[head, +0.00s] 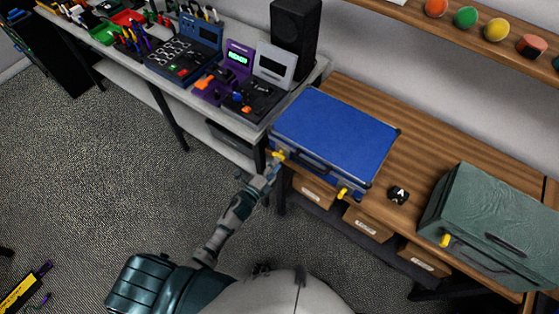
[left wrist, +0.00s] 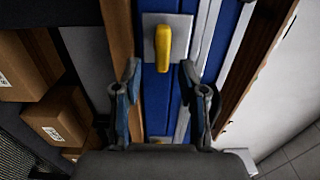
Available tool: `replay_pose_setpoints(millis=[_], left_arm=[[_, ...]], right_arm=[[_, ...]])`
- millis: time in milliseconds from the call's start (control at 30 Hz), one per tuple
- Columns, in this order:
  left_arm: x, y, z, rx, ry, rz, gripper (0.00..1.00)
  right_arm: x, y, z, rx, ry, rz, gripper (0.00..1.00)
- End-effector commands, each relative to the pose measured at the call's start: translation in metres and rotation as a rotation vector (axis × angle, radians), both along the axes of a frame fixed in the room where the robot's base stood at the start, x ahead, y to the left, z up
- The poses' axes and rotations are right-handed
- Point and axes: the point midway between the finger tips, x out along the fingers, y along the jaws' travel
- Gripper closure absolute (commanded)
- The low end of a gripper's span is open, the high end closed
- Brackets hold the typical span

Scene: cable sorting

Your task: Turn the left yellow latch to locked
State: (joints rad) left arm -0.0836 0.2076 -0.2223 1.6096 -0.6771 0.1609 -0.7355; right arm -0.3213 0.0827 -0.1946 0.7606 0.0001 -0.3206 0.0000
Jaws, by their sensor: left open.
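A closed blue case (head: 335,135) lies on the wooden bench. Its left yellow latch (head: 279,154) is on the front side near the left corner. In the left wrist view the same latch (left wrist: 163,47) sits on a silver plate and points along the picture's height. My left gripper (head: 273,165) is right at this latch in the head view. In the left wrist view my left gripper (left wrist: 164,85) is open, its fingers on either side just short of the latch, with nothing between them. The case's right yellow latch (head: 343,193) is apart from the gripper. My right gripper is not seen.
A green case (head: 490,225) with a yellow latch (head: 445,241) stands at the right of the bench. A black lettered cube (head: 398,195) lies between the cases. Cardboard boxes (head: 367,223) sit below the bench top. A table with devices (head: 245,75) adjoins at left.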

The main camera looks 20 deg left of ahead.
Motion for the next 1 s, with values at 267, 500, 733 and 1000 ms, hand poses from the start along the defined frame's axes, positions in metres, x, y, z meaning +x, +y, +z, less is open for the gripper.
replay_pose_setpoints(millis=[267, 500, 733, 1000], left_arm=[[-0.059, 0.021, -0.001, 0.000, 0.003, -0.001, 0.58], [-0.081, 0.029, -0.001, 0.002, 0.002, -0.001, 0.58], [-0.083, 0.030, -0.001, 0.001, 0.001, -0.001, 0.58], [-0.083, 0.030, -0.001, 0.001, 0.001, -0.001, 0.58]], right_arm=[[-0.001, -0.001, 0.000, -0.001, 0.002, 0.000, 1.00], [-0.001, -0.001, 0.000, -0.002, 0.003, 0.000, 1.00], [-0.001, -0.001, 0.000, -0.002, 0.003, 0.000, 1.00], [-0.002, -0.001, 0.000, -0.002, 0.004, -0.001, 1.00]])
